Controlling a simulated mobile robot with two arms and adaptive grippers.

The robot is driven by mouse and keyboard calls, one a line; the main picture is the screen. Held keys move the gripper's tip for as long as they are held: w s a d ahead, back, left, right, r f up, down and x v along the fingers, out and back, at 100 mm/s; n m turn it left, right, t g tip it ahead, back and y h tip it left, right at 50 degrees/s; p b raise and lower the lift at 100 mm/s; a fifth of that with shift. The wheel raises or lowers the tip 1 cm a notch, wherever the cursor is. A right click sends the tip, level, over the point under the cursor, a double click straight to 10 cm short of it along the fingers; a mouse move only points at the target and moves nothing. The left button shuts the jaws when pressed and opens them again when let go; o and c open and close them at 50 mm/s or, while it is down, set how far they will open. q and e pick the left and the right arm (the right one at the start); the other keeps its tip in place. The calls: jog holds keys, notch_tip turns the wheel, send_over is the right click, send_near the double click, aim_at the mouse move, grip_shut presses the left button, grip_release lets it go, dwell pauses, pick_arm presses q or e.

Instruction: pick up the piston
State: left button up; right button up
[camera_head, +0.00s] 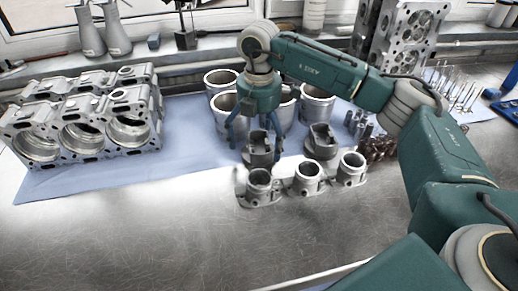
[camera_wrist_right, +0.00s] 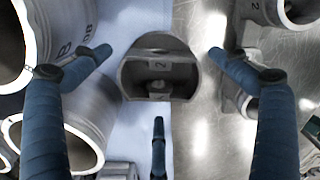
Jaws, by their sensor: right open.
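A grey metal piston (camera_head: 259,150) stands on the bench directly below my right gripper (camera_head: 257,132). The gripper is open and empty. A second similar piston (camera_head: 321,143) stands to the right. My left gripper is not in view.
Large cylinder liners (camera_head: 222,105) stand close behind and left of the piston. Three ringed metal parts (camera_head: 307,177) stand just in front. An engine block (camera_head: 85,125) is at left, small parts (camera_head: 375,149) at right. The front bench is clear.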

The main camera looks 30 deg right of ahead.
jog(key=shift+f, duration=1.1)
jog(key=shift+r, duration=0.1)
jog(key=c, duration=1.6)
jog(key=shift+c, duration=0.2)
